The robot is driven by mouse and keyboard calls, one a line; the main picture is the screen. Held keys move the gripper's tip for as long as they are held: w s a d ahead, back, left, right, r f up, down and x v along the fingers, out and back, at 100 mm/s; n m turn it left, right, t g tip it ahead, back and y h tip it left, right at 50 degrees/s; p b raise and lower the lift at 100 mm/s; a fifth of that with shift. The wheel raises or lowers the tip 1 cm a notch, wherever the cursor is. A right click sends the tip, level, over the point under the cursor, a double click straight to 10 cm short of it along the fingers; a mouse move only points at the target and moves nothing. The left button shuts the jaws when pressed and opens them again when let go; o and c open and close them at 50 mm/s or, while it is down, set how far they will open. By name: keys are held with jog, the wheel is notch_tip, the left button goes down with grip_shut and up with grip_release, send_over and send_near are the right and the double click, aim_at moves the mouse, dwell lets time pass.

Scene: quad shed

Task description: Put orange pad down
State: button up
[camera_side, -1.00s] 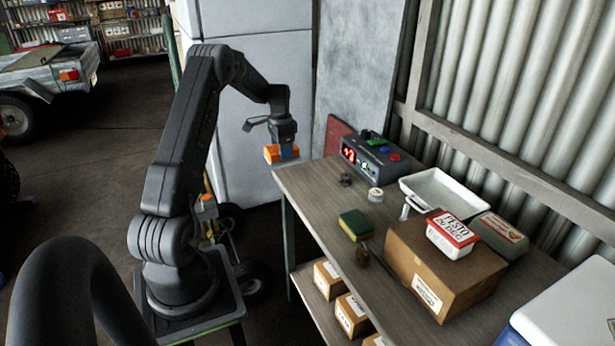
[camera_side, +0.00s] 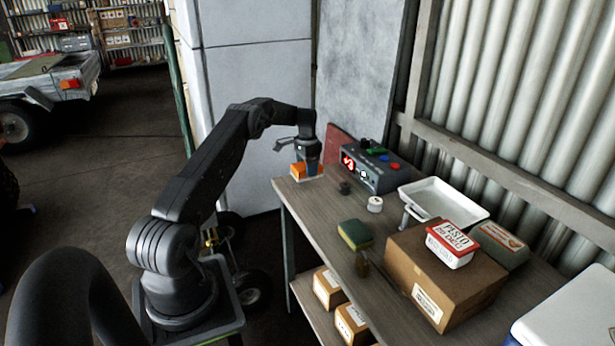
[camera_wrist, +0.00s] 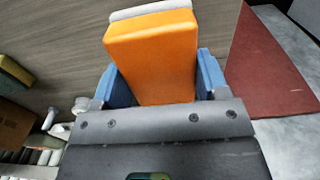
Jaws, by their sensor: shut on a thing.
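The orange pad (camera_wrist: 152,58) has a pale layer along one edge and fills the middle of the wrist view. My gripper (camera_wrist: 160,82) is shut on it, with a blue finger on each side. In the side view the orange pad (camera_side: 299,171) is in my gripper (camera_side: 308,170) at the far left end of the wooden workbench (camera_side: 300,196). It is low over the bench top; I cannot tell whether it touches. Part of the pad is hidden by the fingers.
A dark box with a red display (camera_side: 378,170) stands close to the right of my gripper. A green-yellow sponge (camera_side: 355,235), a white round piece (camera_side: 375,204), a white tray (camera_side: 440,198) and a cardboard box (camera_side: 440,275) are further along.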

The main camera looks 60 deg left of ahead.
jog(key=shift+w+f, duration=0.1)
jog(key=shift+f, duration=1.95)
jog(key=shift+f, duration=0.15)
jog(key=o, duration=0.9)
jog(key=shift+o, duration=0.2)
